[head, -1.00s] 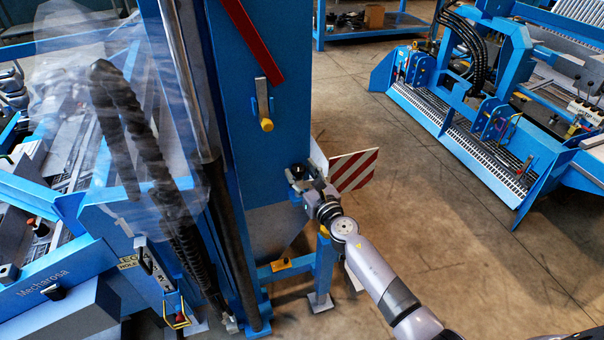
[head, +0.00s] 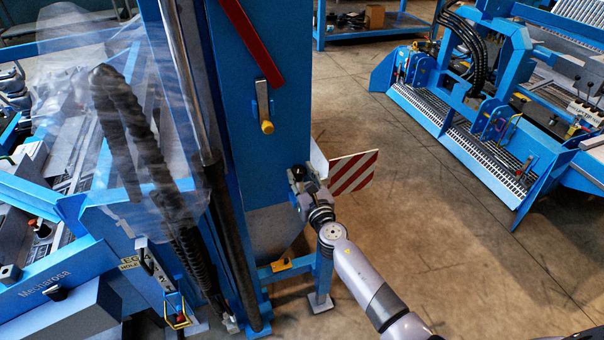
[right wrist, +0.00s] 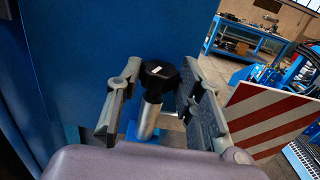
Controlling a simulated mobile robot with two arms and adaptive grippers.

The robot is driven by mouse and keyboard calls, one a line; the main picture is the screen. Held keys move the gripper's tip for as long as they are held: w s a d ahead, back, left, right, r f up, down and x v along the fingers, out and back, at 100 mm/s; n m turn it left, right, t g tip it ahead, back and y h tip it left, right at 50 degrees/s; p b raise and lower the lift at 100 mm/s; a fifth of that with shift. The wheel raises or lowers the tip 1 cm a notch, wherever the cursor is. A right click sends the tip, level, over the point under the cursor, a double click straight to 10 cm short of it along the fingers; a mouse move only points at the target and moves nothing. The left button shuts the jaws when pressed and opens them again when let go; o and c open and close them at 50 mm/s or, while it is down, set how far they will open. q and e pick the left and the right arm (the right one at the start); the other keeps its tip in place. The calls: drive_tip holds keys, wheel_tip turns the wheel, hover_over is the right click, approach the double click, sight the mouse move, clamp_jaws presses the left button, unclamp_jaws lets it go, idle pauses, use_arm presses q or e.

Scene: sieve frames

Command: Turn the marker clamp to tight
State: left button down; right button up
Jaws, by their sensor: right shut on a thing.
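The marker clamp (right wrist: 160,78) is a black knob with a white mark on a silver metal post. It sits at the lower right edge of the tall blue frame (head: 270,190). My right gripper (right wrist: 163,82) has one finger on each side of the knob and is shut on it. In the head view the right gripper (head: 300,181) is small and covers most of the clamp. The red-and-white striped marker board (head: 353,173) stands just right of the clamp; it also shows in the right wrist view (right wrist: 272,118). My left gripper is not in view.
A yellow-tipped lever (head: 264,110) and a red bar (head: 252,42) are on the blue frame above the clamp. Black hoses under clear film (head: 140,140) stand at left. Another blue machine (head: 470,120) stands at right. The floor between is clear.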

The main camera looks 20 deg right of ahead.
drive_tip(key=shift+a+m+h, duration=0.25)
drive_tip(key=shift+m+h, duration=0.55)
drive_tip(key=shift+h, duration=0.4)
drive_tip(key=h, duration=0.1)
drive_tip(key=m+h, duration=0.1)
drive_tip(key=shift+a+f+m+g+h, duration=0.1)
drive_tip(key=shift+a+m+g+h, duration=0.05)
drive_tip(key=shift+m+g+h, duration=0.15)
drive_tip(key=m+g+h+b, duration=0.1)
drive_tip(key=m+h+b, duration=0.1)
drive_tip(key=h, duration=0.1)
drive_tip(key=shift+w+a, duration=0.1)
drive_tip(key=shift+a, duration=0.1)
drive_tip(key=shift+m+g+h+b, duration=0.4)
drive_tip(key=shift+m+h+b, duration=0.2)
drive_tip(key=shift+h, duration=0.2)
drive_tip(key=o, duration=1.2)
drive_tip(key=shift+c, duration=0.2)
